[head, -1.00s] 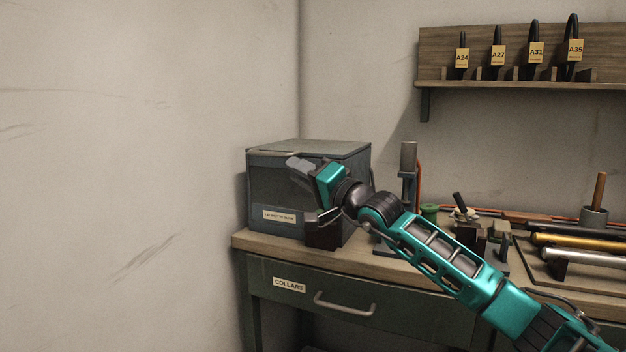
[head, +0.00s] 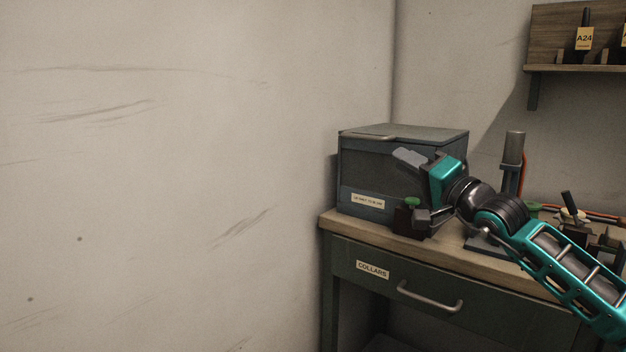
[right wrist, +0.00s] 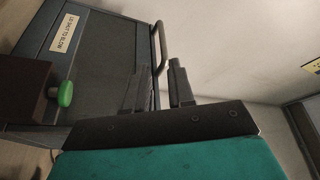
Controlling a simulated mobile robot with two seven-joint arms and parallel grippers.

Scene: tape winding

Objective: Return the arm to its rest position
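My right arm comes in from the right in the head view. Its teal and black right gripper (head: 408,188) is in front of the right part of the grey box, with its fingers apart and nothing between them. In the right wrist view, the gripper (right wrist: 160,70) also shows a gap between its two fingers, with the box behind them. My left gripper is not in view.
The grey lidded box (head: 366,168) is shut on the bench (head: 335,219). A dark block (head: 402,224) with a green button (head: 411,202) stands before it. The shut COLLARS drawer (head: 390,268) is below. A wall shelf (head: 560,68) is at upper right. Bare wall fills the left.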

